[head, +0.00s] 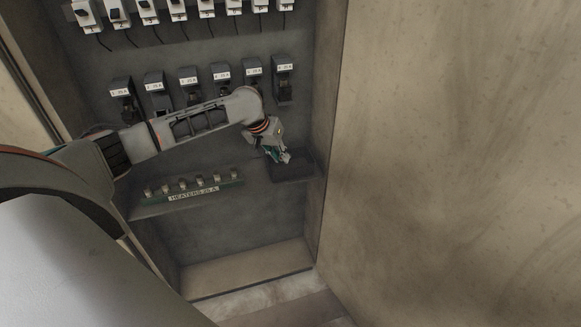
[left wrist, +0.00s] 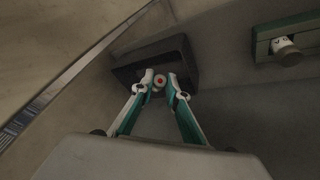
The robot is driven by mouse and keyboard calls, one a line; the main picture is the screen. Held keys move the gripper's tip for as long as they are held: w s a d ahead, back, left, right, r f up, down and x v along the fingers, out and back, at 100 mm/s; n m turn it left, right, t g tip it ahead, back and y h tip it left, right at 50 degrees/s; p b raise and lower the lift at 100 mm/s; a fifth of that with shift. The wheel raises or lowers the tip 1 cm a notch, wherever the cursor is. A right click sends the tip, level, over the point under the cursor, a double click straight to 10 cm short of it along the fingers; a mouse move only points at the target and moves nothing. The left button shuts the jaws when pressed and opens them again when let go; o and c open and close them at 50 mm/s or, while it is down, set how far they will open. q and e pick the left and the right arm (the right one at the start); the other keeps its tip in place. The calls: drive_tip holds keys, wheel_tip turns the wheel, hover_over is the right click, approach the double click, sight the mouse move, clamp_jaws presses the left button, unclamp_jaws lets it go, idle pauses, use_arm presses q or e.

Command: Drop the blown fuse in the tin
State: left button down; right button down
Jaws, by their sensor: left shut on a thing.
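The blown fuse (left wrist: 160,80) is a small pale cylinder with a red dot on its end. It sits between the fingertips of my left gripper (left wrist: 160,84), which is shut on it. The tin is a dark open box; it shows in the head view (head: 298,174) low on the cabinet's right side and in the left wrist view (left wrist: 188,62) behind the fuse. In the head view my left gripper (head: 279,156) is over the tin's mouth, and the fuse is too small to make out there. My right gripper is in neither view.
A green rack labelled "HEATERS 25 A" (head: 193,197) with several upright fuses stands left of the tin. Black fuse holders (head: 190,82) hang in a row above, some behind my arm. The cabinet's right side wall (head: 325,120) is close to the tin.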

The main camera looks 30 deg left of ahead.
use_arm(q)
drive_tip(key=c, duration=1.9)
unclamp_jaws()
drive_tip(key=v, duration=1.2)
drive_tip(key=s+d+f+m+t+h, duration=0.1)
drive_tip(key=s+d+f+m+h, duration=0.2)
drive_tip(key=d+f, duration=0.8)
drive_tip(key=s+d+f+m+t+h, duration=0.15)
drive_tip(key=s+d+f, duration=0.35)
drive_tip(key=d+f, duration=0.6)
drive_tip(key=s+d+f+m+t+y, duration=0.1)
drive_tip(key=s+f, duration=0.2)
drive_tip(key=s, duration=0.6)
drive_tip(key=s+d+f+m+t+y, duration=0.1)
drive_tip(key=s+f+t+y, duration=0.1)
drive_tip(key=s, duration=0.7)
drive_tip(key=shift+s+f, duration=0.3)
drive_tip(key=shift+f, duration=0.4)
